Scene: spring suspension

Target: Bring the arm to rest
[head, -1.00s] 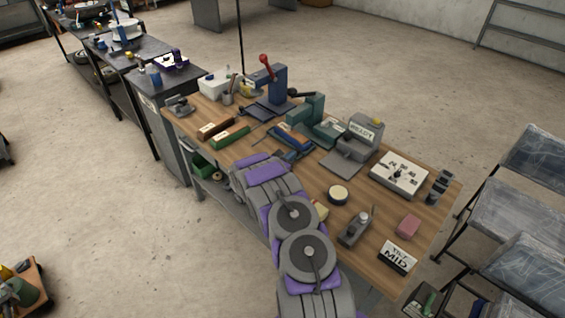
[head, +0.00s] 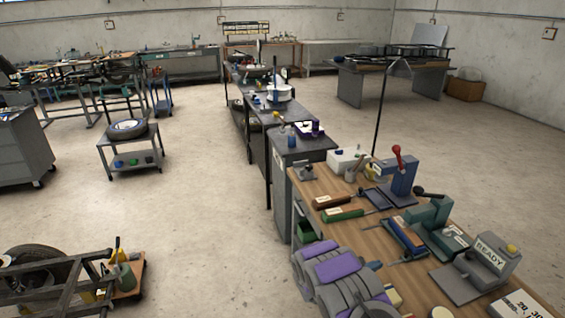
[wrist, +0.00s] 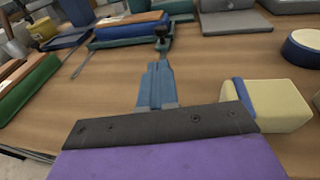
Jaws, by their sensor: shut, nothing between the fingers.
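My arm (head: 340,277), grey with purple panels, shows at the bottom of the head view, beside and partly over the near edge of the wooden bench (head: 372,232). Whether the fingers touch anything is unclear.
The bench holds a green-handled file (head: 343,214), a blue press with a red knob (head: 401,175), a green vise (head: 430,218) and a grey READY device (head: 485,263). A wheel cart (head: 128,135) stands left. Open concrete floor (head: 200,215) lies left of the bench.

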